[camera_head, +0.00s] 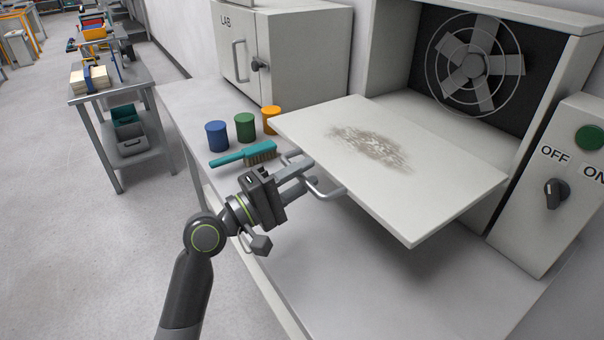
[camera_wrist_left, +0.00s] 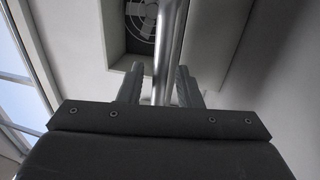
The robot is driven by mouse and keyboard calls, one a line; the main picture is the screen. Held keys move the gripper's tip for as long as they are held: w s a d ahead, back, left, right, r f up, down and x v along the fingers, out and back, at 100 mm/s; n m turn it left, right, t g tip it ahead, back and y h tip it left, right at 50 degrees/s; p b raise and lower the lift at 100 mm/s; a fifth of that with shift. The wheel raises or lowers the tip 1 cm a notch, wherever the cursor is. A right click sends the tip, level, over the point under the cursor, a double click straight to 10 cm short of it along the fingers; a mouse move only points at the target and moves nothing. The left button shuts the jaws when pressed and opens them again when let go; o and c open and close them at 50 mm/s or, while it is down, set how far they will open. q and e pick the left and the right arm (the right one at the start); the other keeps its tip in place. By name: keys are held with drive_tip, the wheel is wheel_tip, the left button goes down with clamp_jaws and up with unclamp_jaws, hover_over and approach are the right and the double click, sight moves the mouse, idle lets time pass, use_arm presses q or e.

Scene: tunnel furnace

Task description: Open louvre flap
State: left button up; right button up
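The louvre flap (camera_head: 400,185) is a flat white panel, swung out from the furnace opening and lying about level, slightly tilted, with a brownish-grey smudge on top. A metal bar handle (camera_head: 328,192) sticks out from its near left edge. My left gripper (camera_head: 297,174) is at this handle. In the left wrist view the handle bar (camera_wrist_left: 170,50) runs between the two fingers of my left gripper (camera_wrist_left: 160,88), with narrow gaps showing beside it, so the fingers look apart around it. Exact contact is hard to tell. My right gripper is not in view.
A teal brush (camera_head: 240,155) and blue (camera_head: 217,137), green (camera_head: 245,127) and orange (camera_head: 270,119) pots stand on the bench left of the flap. A LAB cabinet (camera_head: 285,45) stands behind. A fan (camera_head: 475,65) is inside the opening; a switch box (camera_head: 555,185) stands right.

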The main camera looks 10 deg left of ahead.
use_arm(q)
clamp_jaws()
idle(0.3)
drive_tip(key=shift+w+r, duration=0.1)
drive_tip(key=shift+r, duration=0.05)
